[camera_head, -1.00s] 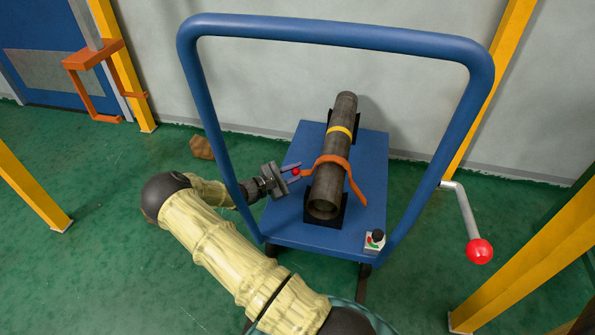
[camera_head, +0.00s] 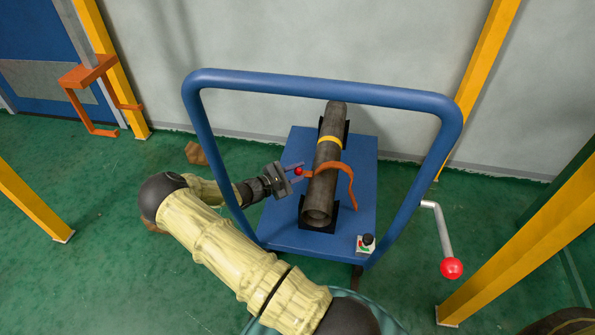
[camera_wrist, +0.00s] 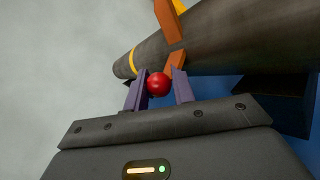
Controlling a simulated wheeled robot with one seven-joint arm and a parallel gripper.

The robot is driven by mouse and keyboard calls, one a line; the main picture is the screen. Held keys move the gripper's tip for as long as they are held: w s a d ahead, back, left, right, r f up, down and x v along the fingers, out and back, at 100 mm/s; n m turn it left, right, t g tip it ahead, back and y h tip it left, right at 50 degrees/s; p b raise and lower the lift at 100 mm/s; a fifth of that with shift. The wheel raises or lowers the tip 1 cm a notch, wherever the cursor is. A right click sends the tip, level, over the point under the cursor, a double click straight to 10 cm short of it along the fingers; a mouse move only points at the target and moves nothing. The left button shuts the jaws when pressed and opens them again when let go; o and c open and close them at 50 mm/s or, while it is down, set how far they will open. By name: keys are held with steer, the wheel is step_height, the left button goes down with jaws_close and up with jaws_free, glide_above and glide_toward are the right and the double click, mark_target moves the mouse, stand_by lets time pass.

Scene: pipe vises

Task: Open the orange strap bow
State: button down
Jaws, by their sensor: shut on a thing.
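The orange strap bow (camera_head: 346,171) arches over a dark grey pipe (camera_head: 323,180), with its free-looking right end hanging down beside the pipe. A red ball knob (camera_head: 298,171) is at the bow's left end. My gripper (camera_head: 297,172) is shut on this knob, just left of the pipe. In the wrist view, the red knob (camera_wrist: 158,84) sits between my two purple fingers (camera_wrist: 158,90), with the orange bow (camera_wrist: 170,30) crossing the pipe behind it. The bow's pivot is not clearly visible.
The pipe lies in black supports on a blue cart (camera_head: 285,222) with a tall blue tube handle (camera_head: 325,83). My arm reaches in past the handle's left leg. A button box (camera_head: 366,245) is at the front right corner. A red-knobbed crank (camera_head: 451,268) stands to the right.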

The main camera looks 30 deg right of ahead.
steer(key=shift+w+r, duration=0.1)
steer(key=shift+r, duration=0.15)
steer(key=c, duration=1.3)
jaws_free()
steer(key=shift+f, duration=0.3)
